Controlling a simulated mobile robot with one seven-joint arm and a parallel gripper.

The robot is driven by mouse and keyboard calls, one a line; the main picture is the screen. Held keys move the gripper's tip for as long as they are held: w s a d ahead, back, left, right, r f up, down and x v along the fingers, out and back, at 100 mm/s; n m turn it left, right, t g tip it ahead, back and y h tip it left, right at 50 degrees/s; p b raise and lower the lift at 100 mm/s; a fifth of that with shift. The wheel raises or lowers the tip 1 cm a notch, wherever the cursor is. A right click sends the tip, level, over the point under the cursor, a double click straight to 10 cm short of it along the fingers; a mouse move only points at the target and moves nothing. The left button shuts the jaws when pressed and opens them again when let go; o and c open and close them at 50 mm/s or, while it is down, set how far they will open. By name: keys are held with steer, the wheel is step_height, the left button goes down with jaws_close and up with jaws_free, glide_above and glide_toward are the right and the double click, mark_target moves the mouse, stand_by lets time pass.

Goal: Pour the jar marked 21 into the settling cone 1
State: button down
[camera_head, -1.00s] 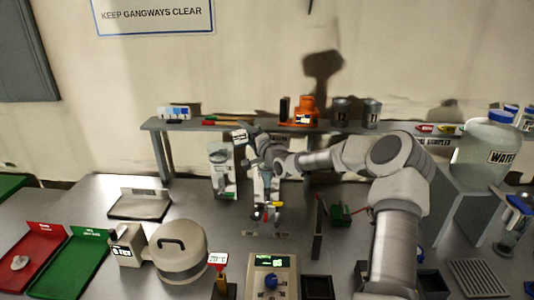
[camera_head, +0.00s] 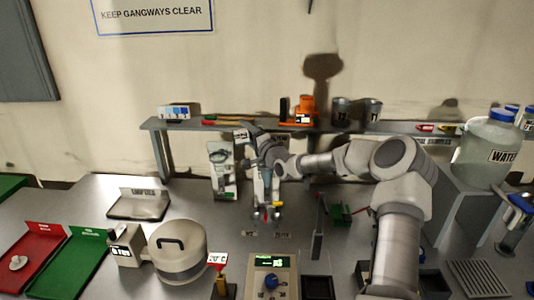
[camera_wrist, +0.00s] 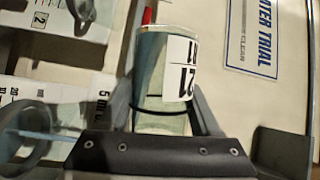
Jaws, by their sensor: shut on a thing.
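My gripper (camera_head: 249,139) is raised over the back of the bench, in front of the shelf. It is shut on the jar marked 21 (camera_wrist: 165,65). In the wrist view the jar is a clear cylinder with a white label and a dark band, between the two fingers; its contents are hard to make out. The jar is tilted in the head view (camera_head: 240,135). Below it stand two upright white panels with glassware, the left one (camera_head: 222,180) and the right one (camera_head: 265,185) partly behind the gripper. I cannot read which holds settling cone 1.
The back shelf (camera_head: 400,127) carries an orange device (camera_head: 304,110) and dark cans. A round lidded pot (camera_head: 178,252), a red tray (camera_head: 30,255) and a green tray (camera_head: 78,265) stand at front left. A water container (camera_head: 488,145) is at right.

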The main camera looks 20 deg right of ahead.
steer(key=shift+d+f+m+t+b, duration=0.15)
steer(key=shift+f+m+t+b, duration=0.15)
steer(key=shift+m+b, duration=0.25)
stand_by(0.4)
steer(key=shift+r+m, duration=0.15)
steer(key=shift+m, duration=0.1)
steer(key=shift+r, duration=0.1)
